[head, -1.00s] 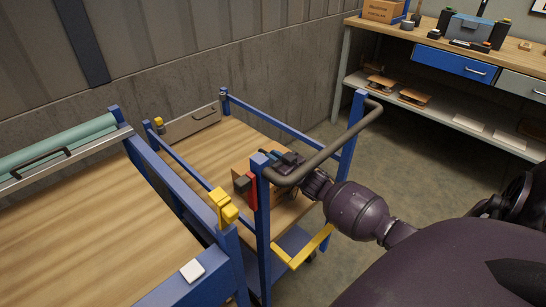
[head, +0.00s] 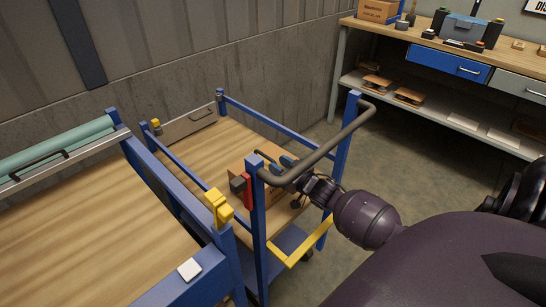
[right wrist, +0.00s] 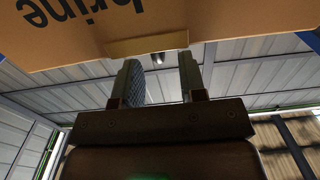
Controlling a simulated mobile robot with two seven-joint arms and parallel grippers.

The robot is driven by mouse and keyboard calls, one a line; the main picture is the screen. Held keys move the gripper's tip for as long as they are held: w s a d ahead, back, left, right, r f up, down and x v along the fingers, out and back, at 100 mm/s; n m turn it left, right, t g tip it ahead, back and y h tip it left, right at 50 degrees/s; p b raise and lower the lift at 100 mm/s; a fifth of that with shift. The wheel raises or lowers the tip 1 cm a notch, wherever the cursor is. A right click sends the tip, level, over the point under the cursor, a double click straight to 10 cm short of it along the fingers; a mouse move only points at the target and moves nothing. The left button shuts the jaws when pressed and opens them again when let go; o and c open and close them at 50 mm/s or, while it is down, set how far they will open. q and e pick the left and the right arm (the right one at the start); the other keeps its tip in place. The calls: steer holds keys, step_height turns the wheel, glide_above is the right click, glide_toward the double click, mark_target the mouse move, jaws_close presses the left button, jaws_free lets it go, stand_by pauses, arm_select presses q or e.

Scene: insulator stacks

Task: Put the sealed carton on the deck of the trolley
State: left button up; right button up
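The sealed carton (head: 243,161) is a brown box on the wooden deck of the trolley (head: 205,152), partly hidden behind the grey push handle and a blue post. My right gripper (head: 285,167) is beside the carton, partly hidden by the handle. In the right wrist view the carton (right wrist: 220,18) shows at the top with dark lettering and a strip of tape. There the right gripper's two fingers (right wrist: 161,82) stand apart with nothing between them, their tips close to the carton; contact cannot be told. My left gripper is not in view.
The trolley's blue posts, rails and grey handle (head: 325,152) surround the deck. A wooden-topped blue table (head: 70,235) stands close at left. A workbench (head: 400,34) at back right carries another box (head: 379,11) and a toolbox. Floor is clear between trolley and bench.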

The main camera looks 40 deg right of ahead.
steer(key=s, duration=0.7)
steer(key=s+a+f+g, duration=0.1)
steer(key=s+a+f, duration=0.1)
steer(key=s+a, duration=0.1)
steer(key=s+a+f+g, duration=0.1)
steer(key=s+a+f, duration=0.1)
steer(key=s, duration=0.2)
steer(key=s+a+f+g+h, duration=0.1)
steer(key=s+a+f, duration=0.1)
steer(key=s+a, duration=0.1)
steer(key=shift+s+a+f+p, duration=0.2)
steer(key=shift+s+a+p, duration=0.1)
steer(key=shift+p, duration=0.1)
steer(key=s+a+g, duration=0.4)
steer(key=s+a, duration=0.5)
steer(key=s, duration=0.2)
steer(key=shift+s+a+f+n, duration=0.25)
steer(key=shift+s+f+n, duration=0.05)
steer(key=shift+f, duration=0.1)
